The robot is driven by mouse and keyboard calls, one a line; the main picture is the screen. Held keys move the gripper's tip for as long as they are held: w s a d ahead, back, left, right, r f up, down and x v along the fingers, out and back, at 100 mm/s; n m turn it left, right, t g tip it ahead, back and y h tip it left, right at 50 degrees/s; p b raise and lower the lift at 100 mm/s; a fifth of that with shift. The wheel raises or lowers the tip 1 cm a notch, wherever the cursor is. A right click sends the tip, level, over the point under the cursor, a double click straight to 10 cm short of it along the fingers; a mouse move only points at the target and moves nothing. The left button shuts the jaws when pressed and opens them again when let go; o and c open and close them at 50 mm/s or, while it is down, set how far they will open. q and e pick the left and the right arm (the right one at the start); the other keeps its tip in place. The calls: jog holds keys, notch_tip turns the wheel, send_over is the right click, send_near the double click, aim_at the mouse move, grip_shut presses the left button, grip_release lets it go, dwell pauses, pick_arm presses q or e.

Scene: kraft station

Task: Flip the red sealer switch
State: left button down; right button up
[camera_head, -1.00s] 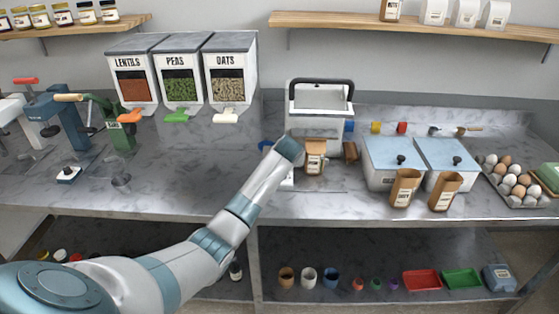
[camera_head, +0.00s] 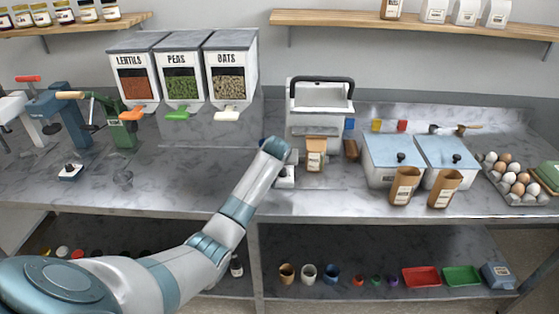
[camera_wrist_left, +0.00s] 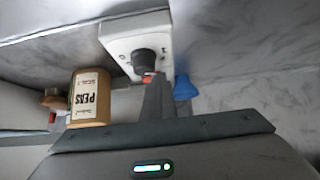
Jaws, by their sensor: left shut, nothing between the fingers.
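The sealer (camera_head: 318,121) stands at the back of the counter in the head view, a pale machine with a dark handle. A white box with a dark round knob (camera_wrist_left: 145,61) is at the top of the left wrist view. A small red part (camera_wrist_left: 149,74) shows at the knob's edge, mostly hidden; I cannot tell its position. My left gripper (camera_wrist_left: 157,88) is shut and empty, its tips close to the red part; contact is unclear. In the head view my left wrist hides the fingers. A peas pouch (camera_wrist_left: 90,97) stands beside the box, also in the head view (camera_head: 315,158).
Blue-lidded bins (camera_head: 393,160) with brown pouches (camera_head: 404,187) and an egg tray (camera_head: 515,183) stand to the right. Lentils, peas and oats dispensers (camera_head: 183,80) stand at the back left. The counter front left of my arm is mostly clear.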

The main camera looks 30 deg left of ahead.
pick_arm(q)
jog(key=shift+w+d, duration=0.1)
jog(key=shift+d, duration=0.25)
jog(key=shift+w+d, duration=0.4)
jog(key=shift+a+r+p, duration=0.1)
jog(key=shift+r+p, duration=0.05)
jog(key=shift+p, duration=0.2)
